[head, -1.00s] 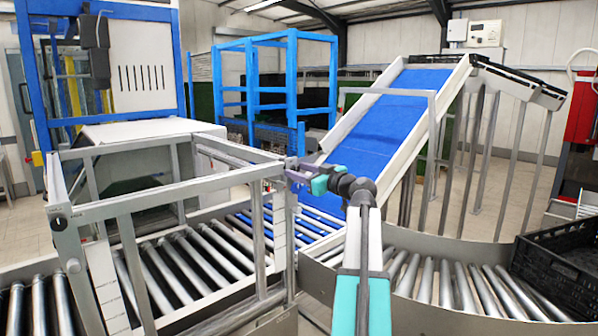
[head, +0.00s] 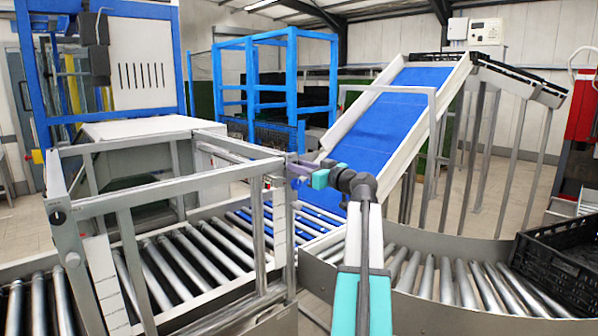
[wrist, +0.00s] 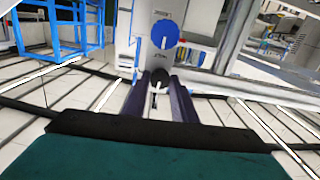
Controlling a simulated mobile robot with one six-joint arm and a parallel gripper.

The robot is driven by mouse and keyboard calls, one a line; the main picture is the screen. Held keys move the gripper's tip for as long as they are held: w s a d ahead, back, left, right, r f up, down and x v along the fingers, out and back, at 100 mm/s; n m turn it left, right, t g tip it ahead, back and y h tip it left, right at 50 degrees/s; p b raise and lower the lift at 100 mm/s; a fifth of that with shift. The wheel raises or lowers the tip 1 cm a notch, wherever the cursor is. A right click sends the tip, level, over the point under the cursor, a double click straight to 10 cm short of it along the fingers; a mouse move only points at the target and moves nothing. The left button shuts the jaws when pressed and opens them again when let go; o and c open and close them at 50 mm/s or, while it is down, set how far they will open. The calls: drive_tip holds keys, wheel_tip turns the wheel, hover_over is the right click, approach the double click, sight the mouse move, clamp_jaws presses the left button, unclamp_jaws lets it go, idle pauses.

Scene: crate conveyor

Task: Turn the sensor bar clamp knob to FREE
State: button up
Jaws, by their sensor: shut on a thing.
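In the wrist view a round black knob (wrist: 160,76) sits low on a grey upright plate. The dark fingers of my gripper (wrist: 159,92) are shut on it, one on each side. The fingers hide part of the knob, and I cannot read its setting for sure. A larger blue knob (wrist: 166,34) with a white pointer line sits above it, apart from my fingers. Small lettering near both knobs is too blurred to read. In the head view my gripper (head: 300,170) is at the right post of the grey frame; the knob there is hidden or too small to see.
The grey metal frame (head: 170,188) stands over the roller conveyor (head: 180,262). Another black knob (head: 58,217) is on its left post. A blue inclined belt (head: 385,115) rises behind my gripper. A black crate (head: 565,262) is at the right.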

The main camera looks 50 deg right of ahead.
drive_tip(key=shift+m+b, duration=1.2)
drive_tip(key=shift+m, duration=7.2)
drive_tip(key=shift+d, duration=0.1)
drive_tip(key=o, duration=1)
drive_tip(key=shift+o, duration=0.2)
drive_tip(key=shift+s, duration=0.1)
